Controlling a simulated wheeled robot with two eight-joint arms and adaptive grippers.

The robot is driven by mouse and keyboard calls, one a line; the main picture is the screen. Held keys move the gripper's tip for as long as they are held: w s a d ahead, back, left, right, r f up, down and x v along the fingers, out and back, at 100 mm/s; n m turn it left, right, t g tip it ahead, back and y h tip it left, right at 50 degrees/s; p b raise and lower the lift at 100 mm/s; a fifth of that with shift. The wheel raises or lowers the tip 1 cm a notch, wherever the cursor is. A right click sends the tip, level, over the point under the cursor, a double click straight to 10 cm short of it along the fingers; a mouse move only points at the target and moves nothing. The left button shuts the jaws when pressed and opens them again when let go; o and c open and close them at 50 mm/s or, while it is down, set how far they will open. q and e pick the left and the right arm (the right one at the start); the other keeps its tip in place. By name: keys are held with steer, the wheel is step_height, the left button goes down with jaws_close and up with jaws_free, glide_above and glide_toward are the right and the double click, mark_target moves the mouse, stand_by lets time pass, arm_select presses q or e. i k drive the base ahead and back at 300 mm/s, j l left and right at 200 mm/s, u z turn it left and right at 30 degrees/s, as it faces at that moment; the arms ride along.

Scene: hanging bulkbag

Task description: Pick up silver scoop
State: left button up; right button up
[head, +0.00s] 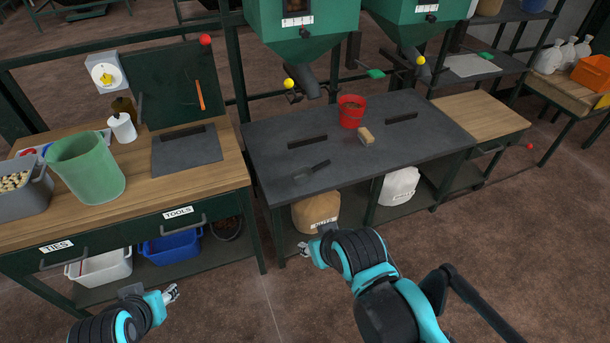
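A small scoop (303,177) lies on the dark grey bench top (270,150), near its front left part. It looks dark grey with a black handle pointing to the upper right. My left gripper (173,291) is at the lower left, in front of the wooden bench and well away from the scoop. My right gripper (302,247) is in front of the dark bench, lower in the picture than the scoop and apart from it. The fingers of both grippers are too small to tell open from shut. Nothing hides the scoop.
A red bucket (351,114) and a tan block-like brush (366,135) stand behind the scoop, to its right. Two dark raised strips (307,142) (401,118) sit on the bench. Green hoppers (305,35) hang above its back.

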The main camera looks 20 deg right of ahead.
mark_target(302, 175)
steer(key=u, duration=1.25)
steer(key=z, duration=2)
steer(key=i+l+z, duration=0.1)
steer(key=l, duration=0.35)
steer(key=i+l, duration=0.35)
steer(key=i+l+z, duration=0.15)
steer(key=l, duration=0.35)
steer(key=i+l, duration=0.35)
steer(key=l+z, duration=0.05)
